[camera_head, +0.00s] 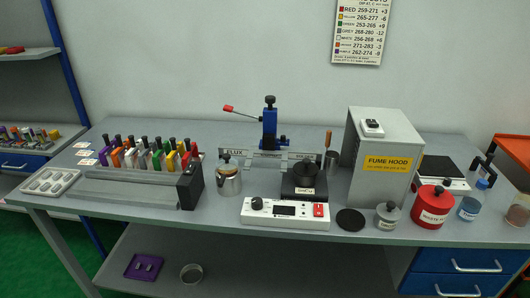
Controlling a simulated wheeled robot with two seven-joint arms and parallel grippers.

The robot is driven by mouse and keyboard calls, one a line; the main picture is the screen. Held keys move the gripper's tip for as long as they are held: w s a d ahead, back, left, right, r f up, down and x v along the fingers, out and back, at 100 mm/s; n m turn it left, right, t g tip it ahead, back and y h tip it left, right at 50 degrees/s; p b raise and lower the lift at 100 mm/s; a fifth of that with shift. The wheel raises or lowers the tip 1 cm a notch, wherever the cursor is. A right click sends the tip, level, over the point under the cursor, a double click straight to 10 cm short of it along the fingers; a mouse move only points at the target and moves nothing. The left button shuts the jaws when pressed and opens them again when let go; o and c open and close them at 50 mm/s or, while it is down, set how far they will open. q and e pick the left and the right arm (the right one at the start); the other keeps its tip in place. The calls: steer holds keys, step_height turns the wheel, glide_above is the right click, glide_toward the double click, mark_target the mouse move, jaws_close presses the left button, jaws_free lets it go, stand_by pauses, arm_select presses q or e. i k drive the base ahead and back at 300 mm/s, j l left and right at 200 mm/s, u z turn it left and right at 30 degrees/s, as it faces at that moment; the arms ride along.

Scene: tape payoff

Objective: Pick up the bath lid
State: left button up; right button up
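A wooden-handled tool (327,143) stands upright by the bath. Neither of my grippers shows in the head view.
A small grey-lidded jar (388,215) stands close to the disc's right, then a red waste can (432,206). The fume hood (384,157) rises behind. Bare bench lies left of the control box.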

mark_target(227, 163)
steer(key=i+j+z, duration=0.1)
steer(key=j+z, duration=0.25)
steer(key=j, duration=0.25)
steer(key=j+z, duration=0.35)
steer(key=j, duration=0.25)
